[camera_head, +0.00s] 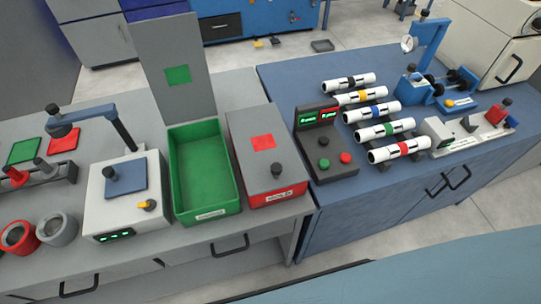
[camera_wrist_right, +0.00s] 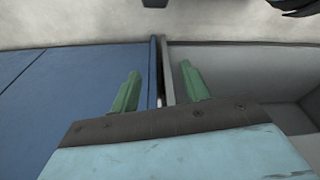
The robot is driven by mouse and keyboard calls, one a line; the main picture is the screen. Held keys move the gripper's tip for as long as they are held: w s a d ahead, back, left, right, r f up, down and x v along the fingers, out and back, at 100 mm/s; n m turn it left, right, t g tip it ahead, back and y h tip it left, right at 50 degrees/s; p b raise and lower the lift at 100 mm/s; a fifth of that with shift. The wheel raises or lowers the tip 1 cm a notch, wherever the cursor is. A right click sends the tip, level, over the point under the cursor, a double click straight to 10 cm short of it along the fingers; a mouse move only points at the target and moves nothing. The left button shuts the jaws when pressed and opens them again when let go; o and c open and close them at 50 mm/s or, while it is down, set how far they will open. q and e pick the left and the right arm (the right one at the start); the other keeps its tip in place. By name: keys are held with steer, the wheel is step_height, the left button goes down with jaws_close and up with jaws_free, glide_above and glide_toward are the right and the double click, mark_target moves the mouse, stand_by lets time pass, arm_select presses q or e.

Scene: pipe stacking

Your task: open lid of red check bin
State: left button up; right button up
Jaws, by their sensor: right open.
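The red check bin (camera_head: 278,190) stands on the grey bench in the head view. Its grey lid (camera_head: 257,125) is shut over it, with a red square on top and a dark knob (camera_head: 277,170) near the front edge. In the right wrist view my right gripper (camera_wrist_right: 157,92) is open and empty, its two green fingers apart. Behind the fingers are a blue cabinet side (camera_wrist_right: 60,90) and grey furniture with a narrow gap between them. The red bin is not clearly seen in that view. Neither gripper shows in the head view.
The green bin (camera_head: 203,175) beside the red one has its lid (camera_head: 172,65) standing upright. A control box (camera_head: 325,145) with buttons stands to the right, then several white pipes (camera_head: 371,111). A device with a screen (camera_head: 124,190) stands left of the green bin.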

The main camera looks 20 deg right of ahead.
steer(key=w+a+r+n+t+y+p, duration=0.1)
steer(key=w+a+r+p, duration=0.1)
steer(key=w+r, duration=0.5)
steer(key=w+a+r+p, duration=0.2)
steer(key=w+r+p, duration=0.1)
steer(key=r, duration=0.7)
step_height(320, 180, up, 28)
steer(key=n+g+y+p, duration=0.2)
steer(key=n+y+p, duration=0.3)
steer(key=n, duration=0.7)
glide_above(277, 167)
steer(key=s+a+p, duration=0.1)
steer(key=s, duration=0.1)
steer(key=h, duration=0.1)
steer(key=w+d+r+n+g+h+p, duration=0.1)
steer(key=w+d+r+n, duration=0.1)
steer(key=d+r, duration=0.3)
steer(key=x, duration=0.9)
steer(key=d+p+x, duration=0.1)
steer(key=x, duration=0.4)
steer(key=shift+s+f, duration=0.1)
steer(key=shift+f, duration=0.15)
jaws_close()
